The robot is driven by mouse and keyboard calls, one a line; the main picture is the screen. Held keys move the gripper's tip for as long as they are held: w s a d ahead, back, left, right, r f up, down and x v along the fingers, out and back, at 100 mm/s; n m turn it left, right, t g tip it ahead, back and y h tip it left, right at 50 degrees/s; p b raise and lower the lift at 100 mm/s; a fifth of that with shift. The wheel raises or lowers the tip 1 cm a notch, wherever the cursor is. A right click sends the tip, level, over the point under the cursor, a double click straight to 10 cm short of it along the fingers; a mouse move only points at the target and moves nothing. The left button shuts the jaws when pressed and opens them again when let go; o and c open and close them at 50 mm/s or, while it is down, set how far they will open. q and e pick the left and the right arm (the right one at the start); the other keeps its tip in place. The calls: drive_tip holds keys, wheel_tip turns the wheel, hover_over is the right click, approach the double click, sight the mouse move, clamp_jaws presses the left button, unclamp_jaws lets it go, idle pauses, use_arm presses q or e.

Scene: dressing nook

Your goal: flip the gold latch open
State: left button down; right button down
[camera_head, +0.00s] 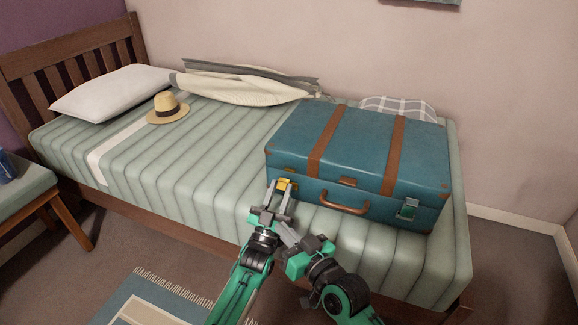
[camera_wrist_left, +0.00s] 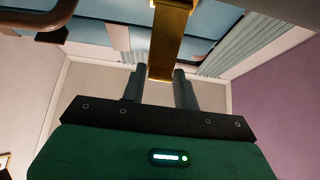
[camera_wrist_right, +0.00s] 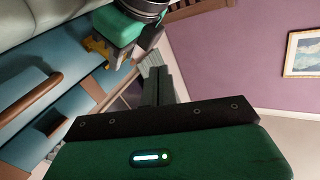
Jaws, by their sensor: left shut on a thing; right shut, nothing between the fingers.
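A blue suitcase (camera_head: 375,152) with brown straps lies closed on the bed. The gold latch (camera_head: 286,184) is on its front face near the left end. My left gripper (camera_head: 282,192) reaches up to it and is shut on it. In the left wrist view the gold latch (camera_wrist_left: 171,40) comes down between the two fingers (camera_wrist_left: 160,85). My right gripper (camera_head: 285,230) is shut and empty, below and close to the left one, apart from the suitcase. The right wrist view shows the gold latch (camera_wrist_right: 96,47) beside my left gripper, beyond the right fingers (camera_wrist_right: 160,86).
A brown handle (camera_head: 345,205) and a second, silver and green latch (camera_head: 408,209) are on the suitcase front. A straw hat (camera_head: 167,107), a white pillow (camera_head: 110,92) and folded cloth (camera_head: 245,85) lie farther off on the striped bed (camera_head: 205,150). A bench (camera_head: 25,190) stands at the left.

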drive_tip(key=w+a+r+n+g+y, duration=0.25)
drive_tip(key=w+a+n+g, duration=0.35)
drive_tip(key=a, duration=0.5)
drive_tip(key=n+g+h, duration=0.3)
drive_tip(key=g+h, duration=0.6)
drive_tip(key=g, duration=0.1)
approach(283, 181)
drive_tip(key=x, duration=0.6)
drive_tip(key=shift+w+a, duration=0.1)
drive_tip(key=shift+w, duration=0.1)
drive_tip(key=shift+h, duration=0.25)
